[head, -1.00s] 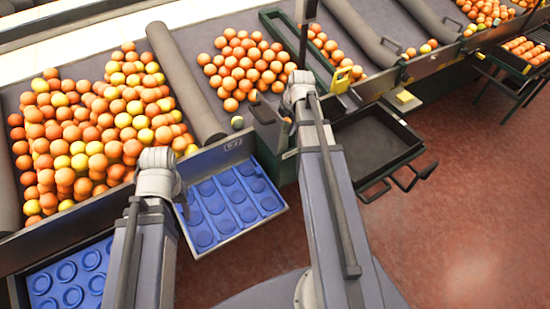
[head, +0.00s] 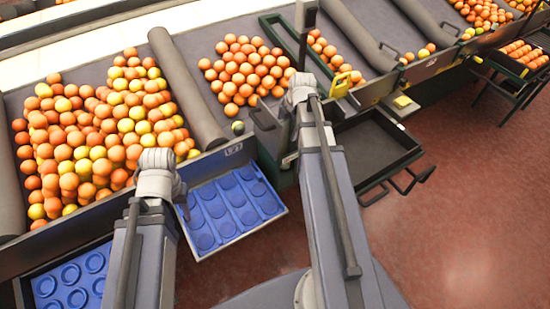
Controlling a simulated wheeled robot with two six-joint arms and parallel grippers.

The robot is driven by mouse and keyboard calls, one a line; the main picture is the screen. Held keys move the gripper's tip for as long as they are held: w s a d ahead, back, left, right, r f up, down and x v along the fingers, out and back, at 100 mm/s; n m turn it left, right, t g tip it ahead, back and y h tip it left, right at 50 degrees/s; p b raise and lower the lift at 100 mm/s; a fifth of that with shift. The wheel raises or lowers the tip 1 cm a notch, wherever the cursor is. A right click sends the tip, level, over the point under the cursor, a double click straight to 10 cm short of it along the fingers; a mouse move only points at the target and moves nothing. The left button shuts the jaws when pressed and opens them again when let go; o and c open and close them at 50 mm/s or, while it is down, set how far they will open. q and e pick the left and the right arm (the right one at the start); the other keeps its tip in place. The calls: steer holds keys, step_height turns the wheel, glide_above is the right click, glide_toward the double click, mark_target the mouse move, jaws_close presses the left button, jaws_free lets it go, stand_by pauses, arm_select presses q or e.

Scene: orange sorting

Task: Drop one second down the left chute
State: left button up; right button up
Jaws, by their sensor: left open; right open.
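A large heap of orange and yellow fruit (head: 100,130) lies on the grey sorting table at the left. A smaller heap of orange fruit (head: 245,70) lies past a grey roller. One greenish fruit (head: 238,128) sits alone near the table's front edge. I cannot tell which fruit are seconds, nor pick out the left chute for sure. My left gripper (head: 184,205) is open and empty, over the left side of a blue tray below the table edge. My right gripper (head: 286,120) is open by the table edge, right of the greenish fruit; its fingers are partly hidden by my arm.
The blue tray (head: 222,207) with round recesses hangs at the table front; another blue tray (head: 72,285) shows at lower left. A grey roller (head: 187,90) divides the heaps. A green frame (head: 290,45) and an empty black tray (head: 372,148) are at the right. Red floor (head: 450,220) is clear.

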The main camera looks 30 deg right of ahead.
arm_select(q)
step_height(320, 180, up, 5)
steer(key=p, duration=0.4)
steer(key=shift+r, duration=0.1)
arm_select(e)
steer(key=v, duration=0.5)
steer(key=shift+r, duration=0.2)
steer(key=shift+s, duration=0.1)
